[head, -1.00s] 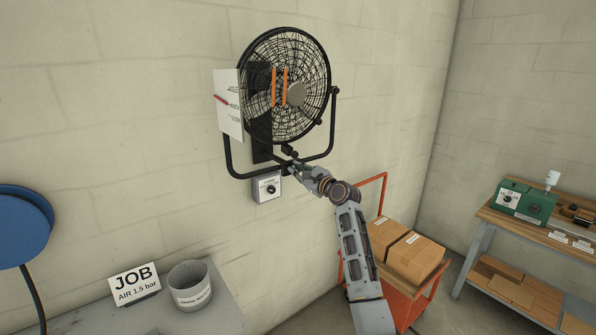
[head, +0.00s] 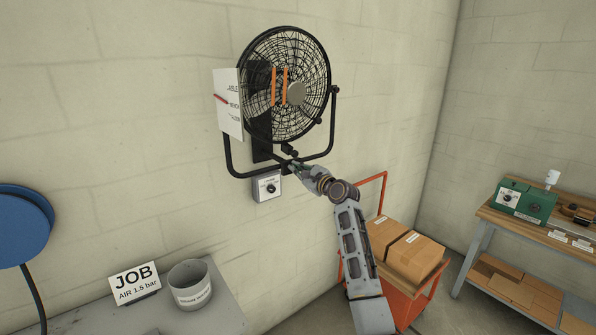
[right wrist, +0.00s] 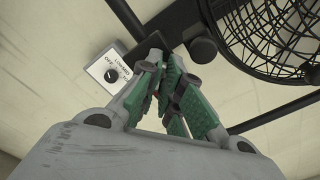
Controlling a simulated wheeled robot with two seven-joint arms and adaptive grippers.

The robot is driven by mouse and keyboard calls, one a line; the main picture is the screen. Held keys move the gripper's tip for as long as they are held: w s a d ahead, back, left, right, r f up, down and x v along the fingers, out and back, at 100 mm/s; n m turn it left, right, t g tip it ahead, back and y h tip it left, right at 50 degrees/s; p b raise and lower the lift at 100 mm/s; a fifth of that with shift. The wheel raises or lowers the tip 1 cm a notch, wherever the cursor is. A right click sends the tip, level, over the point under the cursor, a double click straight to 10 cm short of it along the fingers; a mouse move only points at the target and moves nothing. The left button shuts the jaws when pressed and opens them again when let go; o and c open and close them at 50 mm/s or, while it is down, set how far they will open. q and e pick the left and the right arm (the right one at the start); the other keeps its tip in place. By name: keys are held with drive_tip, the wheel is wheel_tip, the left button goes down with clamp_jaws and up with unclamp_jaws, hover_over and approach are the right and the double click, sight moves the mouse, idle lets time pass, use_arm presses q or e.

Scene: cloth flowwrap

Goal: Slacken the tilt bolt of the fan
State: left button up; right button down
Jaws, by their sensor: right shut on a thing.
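The black wall fan (head: 285,84) sits in a U-shaped yoke (head: 231,160) with its round grille tilted. My right gripper (head: 293,166) is at the bottom middle of the yoke, below the grille. In the right wrist view its green-padded fingers (right wrist: 164,82) are closed together on a small dark part at the bracket, apparently the tilt bolt. The fingers hide most of that part. A black round knob (right wrist: 203,50) stands just beside the fingertips. My left gripper is out of view.
A switch box (head: 267,187) is on the wall just below the yoke, close to my right gripper. A white sign with a red pointer (head: 228,104) hangs left of the grille. An orange cart with boxes (head: 407,255) stands behind my right arm.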

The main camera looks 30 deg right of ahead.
drive_tip(key=shift+n, duration=0.4)
drive_tip(key=shift+d+f+n+b, duration=0.1)
drive_tip(key=shift+f+n+b, duration=0.2)
drive_tip(key=shift+n, duration=4.1)
drive_tip(key=shift+a+f+n+b, duration=0.15)
drive_tip(key=shift+n+b, duration=0.25)
drive_tip(key=shift+n, duration=4)
drive_tip(key=shift+d+f+n+b, duration=0.15)
drive_tip(key=shift+f+n+b, duration=0.15)
drive_tip(key=shift+n, duration=4.1)
